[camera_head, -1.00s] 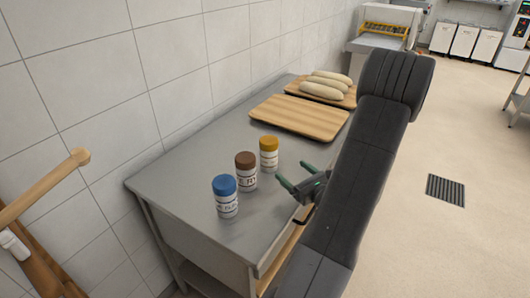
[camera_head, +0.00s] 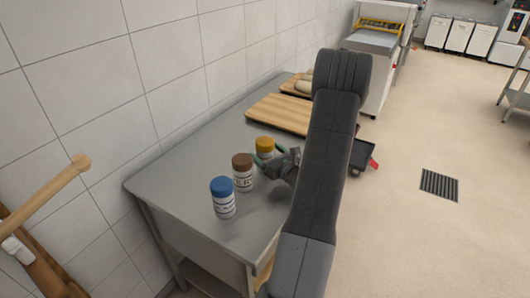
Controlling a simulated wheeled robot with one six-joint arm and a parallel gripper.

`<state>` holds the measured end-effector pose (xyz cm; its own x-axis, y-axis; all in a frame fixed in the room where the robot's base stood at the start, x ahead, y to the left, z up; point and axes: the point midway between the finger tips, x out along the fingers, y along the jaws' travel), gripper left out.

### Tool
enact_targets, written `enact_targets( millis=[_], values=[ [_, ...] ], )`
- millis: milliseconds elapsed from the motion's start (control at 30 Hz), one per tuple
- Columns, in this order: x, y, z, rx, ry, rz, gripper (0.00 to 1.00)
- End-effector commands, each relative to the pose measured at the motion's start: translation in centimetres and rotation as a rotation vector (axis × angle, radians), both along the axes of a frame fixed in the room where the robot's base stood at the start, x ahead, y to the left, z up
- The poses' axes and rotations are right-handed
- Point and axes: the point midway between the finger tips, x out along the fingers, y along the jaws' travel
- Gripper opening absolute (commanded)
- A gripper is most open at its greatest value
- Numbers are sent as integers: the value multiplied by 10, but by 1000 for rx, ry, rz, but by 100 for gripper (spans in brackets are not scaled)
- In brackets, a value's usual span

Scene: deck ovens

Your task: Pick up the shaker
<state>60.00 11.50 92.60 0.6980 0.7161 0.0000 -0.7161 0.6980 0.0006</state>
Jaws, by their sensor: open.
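Three shakers stand upright in a row on the steel table (camera_head: 175,180). The nearest shaker has a blue lid (camera_head: 223,198), the middle one has a brown lid (camera_head: 243,172), and the farthest has a yellow lid (camera_head: 264,146). The fingertips are at the yellow-lidded shaker and close to the right of the brown-lidded one. The fingers and gripper hide the yellow-lidded shaker's lower part. I cannot tell whether they touch it.
A wooden board (camera_head: 280,113) lies behind the shakers. A second board with pale loaves (camera_head: 303,86) is farther back, partly hidden by my arm. A tiled wall bounds the table on the left. A floor grate (camera_head: 439,185) lies on the open floor at right.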

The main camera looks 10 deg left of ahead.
Motion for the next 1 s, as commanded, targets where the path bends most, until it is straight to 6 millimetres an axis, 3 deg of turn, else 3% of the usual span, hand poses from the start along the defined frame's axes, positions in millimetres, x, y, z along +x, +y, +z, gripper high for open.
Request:
enact_targets(
  millis=[100,300,600,1000],
  values=[
    [9,10,1,-1,1,2,81],
    [11,11,-1,-1,1,-1,81],
    [10,10,0,0,-1,-1,27],
    [10,10,7,-1,-4,0,27]
  ],
)
